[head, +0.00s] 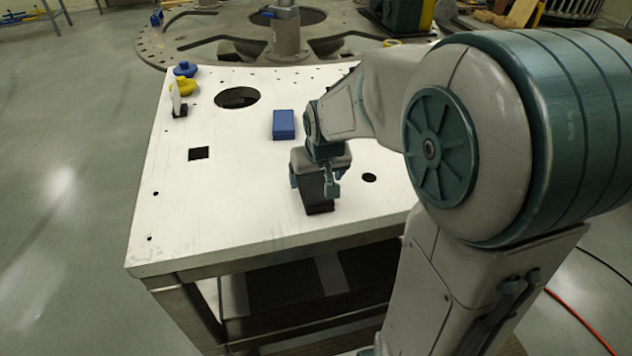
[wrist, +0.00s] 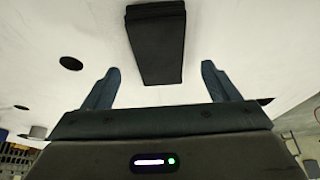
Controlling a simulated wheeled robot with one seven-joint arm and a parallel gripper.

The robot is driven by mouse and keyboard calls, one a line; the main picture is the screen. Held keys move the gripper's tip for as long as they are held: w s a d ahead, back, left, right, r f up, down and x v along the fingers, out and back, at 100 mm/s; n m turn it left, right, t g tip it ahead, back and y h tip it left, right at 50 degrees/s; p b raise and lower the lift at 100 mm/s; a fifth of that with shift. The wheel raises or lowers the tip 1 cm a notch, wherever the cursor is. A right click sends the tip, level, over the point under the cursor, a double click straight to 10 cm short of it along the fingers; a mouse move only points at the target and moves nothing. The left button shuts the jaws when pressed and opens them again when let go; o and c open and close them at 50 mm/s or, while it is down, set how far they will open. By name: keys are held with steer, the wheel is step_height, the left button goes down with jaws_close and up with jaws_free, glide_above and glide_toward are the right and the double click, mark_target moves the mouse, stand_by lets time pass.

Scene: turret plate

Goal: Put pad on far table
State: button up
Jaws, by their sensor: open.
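A black block (head: 318,203), which may be the pad, stands on the white table (head: 235,220) near its front edge. In the wrist view the block (wrist: 155,45) shows dark, its near end between my two fingers with a gap on each side. My gripper (head: 314,184) is open just above and around the block's upper part, and its fingers do not touch it in the wrist view. The gripper hides part of the block in the head view. Which surface is the far table is not clear; a large round metal plate (head: 205,30) lies behind the white table.
A blue box (head: 284,125) lies behind my gripper on the white table. Blue (head: 185,69) and yellow (head: 182,87) knobbed pieces and a small upright white piece (head: 176,100) are at the back left. The tabletop has several holes. Floor at left is clear.

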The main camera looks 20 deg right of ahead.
steer(key=v, duration=0.7)
steer(key=s+f+g, duration=0.1)
steer(key=s+f, duration=0.2)
steer(key=s, duration=1.3)
steer(key=shift+g, duration=0.3)
steer(key=shift+d+f, duration=0.1)
